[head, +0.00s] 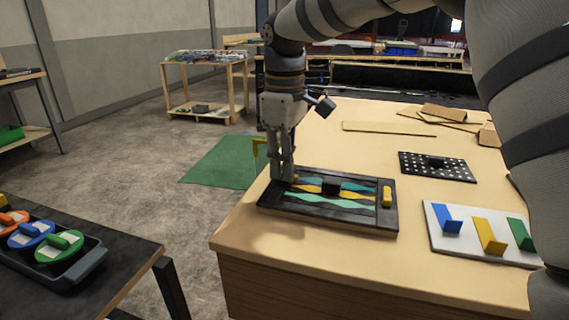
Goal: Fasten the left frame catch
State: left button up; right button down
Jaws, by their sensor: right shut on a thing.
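A black frame (345,220) with a teal, yellow and black wavy panel (318,199) lies flat near the table's left front corner. A small black block (331,188) sits on the panel. A yellow catch (387,197) is on the frame's right side. My right gripper (283,178) points down at the frame's left end, its fingers shut. A bit of yellow (295,179) shows beside the fingertips; it looks like the left catch, mostly hidden by the fingers, so its position is unclear. My left gripper is not in view.
On the table (270,248), a white board (475,252) with blue, yellow and green pieces lies to the right, with a dotted black plate (437,167) behind it. A dark tray (75,270) of coloured discs stands on a separate table at left.

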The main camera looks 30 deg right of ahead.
jog(key=shift+n, duration=0.8)
jog(key=c, duration=1.7)
grip_release()
jog(key=shift+o, duration=0.2)
jog(key=shift+r, duration=0.1)
notch_tip(320, 180, up, 12)
